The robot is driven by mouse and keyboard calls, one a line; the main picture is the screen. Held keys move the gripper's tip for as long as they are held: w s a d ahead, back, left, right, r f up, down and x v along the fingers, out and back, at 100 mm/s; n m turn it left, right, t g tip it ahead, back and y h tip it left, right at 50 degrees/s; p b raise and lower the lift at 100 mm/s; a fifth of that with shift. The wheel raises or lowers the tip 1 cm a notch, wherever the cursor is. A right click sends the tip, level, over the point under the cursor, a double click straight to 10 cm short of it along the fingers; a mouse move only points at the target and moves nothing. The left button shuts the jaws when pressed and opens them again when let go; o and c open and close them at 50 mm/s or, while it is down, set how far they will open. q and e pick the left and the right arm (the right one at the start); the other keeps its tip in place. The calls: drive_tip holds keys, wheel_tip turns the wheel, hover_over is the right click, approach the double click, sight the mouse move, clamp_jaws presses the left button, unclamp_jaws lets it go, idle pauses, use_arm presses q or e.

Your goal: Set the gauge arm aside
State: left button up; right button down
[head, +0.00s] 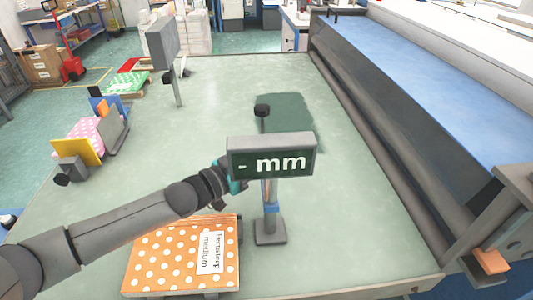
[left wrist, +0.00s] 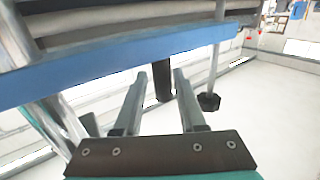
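A gauge with a dark display (head: 272,157) reading "- mm" stands upright on a grey base (head: 270,233) near the table's front. A black knob (head: 262,110) shows above the display. I cannot tell which part is the gauge arm. My left gripper (head: 236,180) reaches in from the left, beside the gauge post, partly hidden by the display. In the left wrist view its two fingers (left wrist: 160,78) are apart, with a dark bar (left wrist: 163,84) between or just beyond their tips. A black knob (left wrist: 208,102) hangs right of them. My right gripper is out of view.
An orange dotted board (head: 170,258) with a label (head: 210,252) lies at the front left. Another grey stand (head: 163,43) is at the back left, with dotted pink pieces (head: 84,136) nearer. A long blue-topped machine (head: 440,95) borders the right. The table's middle is mostly clear.

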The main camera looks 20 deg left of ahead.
use_arm(q)
drive_tip(key=shift+o, duration=0.9)
drive_tip(key=shift+a, duration=0.1)
drive_tip(key=p+v, duration=0.1)
drive_tip(key=v, duration=1.4)
drive_tip(key=shift+s, duration=0.1)
